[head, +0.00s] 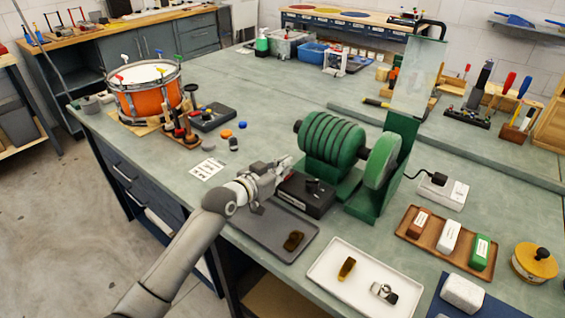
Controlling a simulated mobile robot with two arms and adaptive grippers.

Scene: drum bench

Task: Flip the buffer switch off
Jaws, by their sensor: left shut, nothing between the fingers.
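The buffer (334,140) is a green bench machine with a ribbed green drum at its left and a wheel (380,160) at its right. A black box (303,197) with a small dark knob or lever on top sits in front of it; it looks like the switch box, but the lever's position is too small to tell. My left gripper (287,163) is shut and empty, just left of the black box's back corner. I cannot tell whether it touches the box. My right gripper is out of view.
A grey tray (262,226) lies under my left arm, and a white tray (350,293) with small parts lies in front. A wooden tray (408,237) with several blocks is at right. An orange drum (147,100) stands at left.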

